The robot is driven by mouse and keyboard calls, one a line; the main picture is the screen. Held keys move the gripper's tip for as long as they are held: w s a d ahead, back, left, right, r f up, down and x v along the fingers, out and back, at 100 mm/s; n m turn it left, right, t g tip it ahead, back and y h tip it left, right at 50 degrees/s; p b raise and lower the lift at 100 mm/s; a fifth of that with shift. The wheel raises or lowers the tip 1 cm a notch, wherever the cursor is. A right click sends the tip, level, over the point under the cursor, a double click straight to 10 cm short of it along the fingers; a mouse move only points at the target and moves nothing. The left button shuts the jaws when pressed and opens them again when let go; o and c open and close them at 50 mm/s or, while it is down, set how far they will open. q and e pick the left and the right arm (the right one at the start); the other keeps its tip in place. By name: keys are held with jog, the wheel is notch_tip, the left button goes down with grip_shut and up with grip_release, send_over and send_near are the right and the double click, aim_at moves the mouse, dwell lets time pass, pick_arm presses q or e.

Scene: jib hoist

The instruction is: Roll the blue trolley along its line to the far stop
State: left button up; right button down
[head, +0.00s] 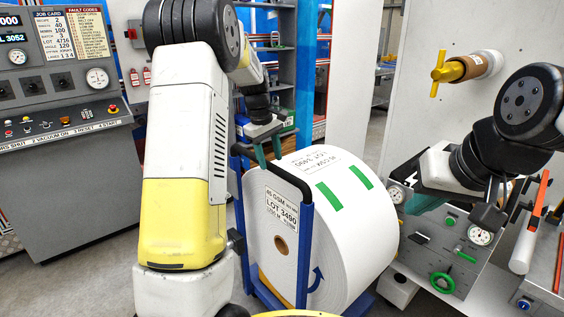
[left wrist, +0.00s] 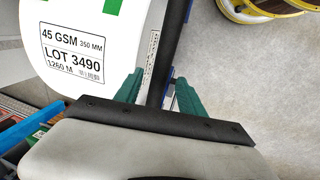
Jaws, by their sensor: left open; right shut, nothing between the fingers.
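The blue trolley (head: 304,258) stands in the middle of the head view and carries a large white paper roll (head: 345,235) with green tapes and a LOT 3490 label. Its black handle bar (head: 287,181) runs across the top of the blue uprights. My left gripper (head: 262,150) is at the far end of this bar. In the left wrist view its green fingers (left wrist: 158,92) are open, one on each side of the black bar (left wrist: 170,45). My right gripper (head: 420,202) is shut and empty, right of the roll. The floor line and far stop cannot be made out.
A grey control console (head: 65,150) stands at the left. At the right is a white panel with a yellow-handled knob (head: 447,70), and below it a unit with gauges and a green handwheel (head: 442,282). Grey floor (head: 100,250) shows left of the trolley.

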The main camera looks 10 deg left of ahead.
pick_arm(q)
jog(key=shift+w+d+f, duration=0.1)
jog(key=shift+f, duration=0.5)
jog(key=shift+w+d+f, duration=0.1)
jog(key=shift+f, duration=0.45)
grip_shut()
dwell(0.6)
